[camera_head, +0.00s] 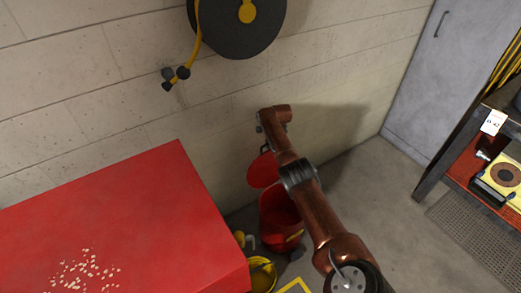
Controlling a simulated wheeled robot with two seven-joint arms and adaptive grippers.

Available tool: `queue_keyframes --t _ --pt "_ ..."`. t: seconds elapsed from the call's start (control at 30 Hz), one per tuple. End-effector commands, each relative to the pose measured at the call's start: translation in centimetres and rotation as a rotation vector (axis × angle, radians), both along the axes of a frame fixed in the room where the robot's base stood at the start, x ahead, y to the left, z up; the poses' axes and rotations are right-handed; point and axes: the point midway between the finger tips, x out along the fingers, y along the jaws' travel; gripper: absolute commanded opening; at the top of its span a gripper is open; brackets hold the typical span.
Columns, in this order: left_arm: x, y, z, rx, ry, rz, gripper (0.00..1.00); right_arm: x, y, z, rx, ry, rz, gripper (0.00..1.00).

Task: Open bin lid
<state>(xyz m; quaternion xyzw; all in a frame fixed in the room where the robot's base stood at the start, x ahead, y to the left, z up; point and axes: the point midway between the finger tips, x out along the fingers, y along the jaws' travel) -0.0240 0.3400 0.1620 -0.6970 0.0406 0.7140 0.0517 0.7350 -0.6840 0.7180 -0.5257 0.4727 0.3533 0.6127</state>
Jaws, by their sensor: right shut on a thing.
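A red bin (278,222) stands on the floor by the wall, to the right of the red cabinet. Its round red lid (263,171) is tilted up at the back, leaving the bin's mouth uncovered. My right arm reaches over the bin from the lower right. My right gripper (265,149) is at the upper edge of the lid and shut on it; the arm partly hides the fingers and the bin's right side. My left gripper is not in view.
A large red cabinet (120,215) fills the lower left. A yellow bucket (262,279) stands in front of the bin. A hose reel (238,22) hangs on the wall. A grey locker (425,75) and a shelf with boxes stand at right. Floor between is clear.

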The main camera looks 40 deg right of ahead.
Motion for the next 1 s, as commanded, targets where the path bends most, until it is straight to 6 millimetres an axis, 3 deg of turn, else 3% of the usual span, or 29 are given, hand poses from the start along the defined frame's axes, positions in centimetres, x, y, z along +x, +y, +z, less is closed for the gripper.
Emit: queue_keyframes --t 0.1,0.2,0.57,0.6,0.8,1.0 --pt "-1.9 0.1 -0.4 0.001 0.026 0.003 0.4 0.2 -0.5 0.0 -0.005 -0.001 -0.001 0.0" --pt "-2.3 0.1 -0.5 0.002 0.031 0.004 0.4 0.4 -0.5 0.2 -0.006 -0.002 0.001 0.0" --pt "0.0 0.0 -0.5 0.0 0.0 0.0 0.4 0.9 -0.1 0.3 -0.004 -0.004 0.007 0.0" --pt "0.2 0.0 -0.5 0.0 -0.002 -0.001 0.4 0.9 -0.1 0.3 -0.004 -0.004 0.007 0.12" --pt "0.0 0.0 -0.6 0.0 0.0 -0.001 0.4 0.7 -0.2 0.2 -0.004 -0.003 0.004 0.25" --pt "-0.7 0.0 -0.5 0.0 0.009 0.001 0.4 0.5 -0.4 0.0 -0.003 0.0 0.001 0.27"
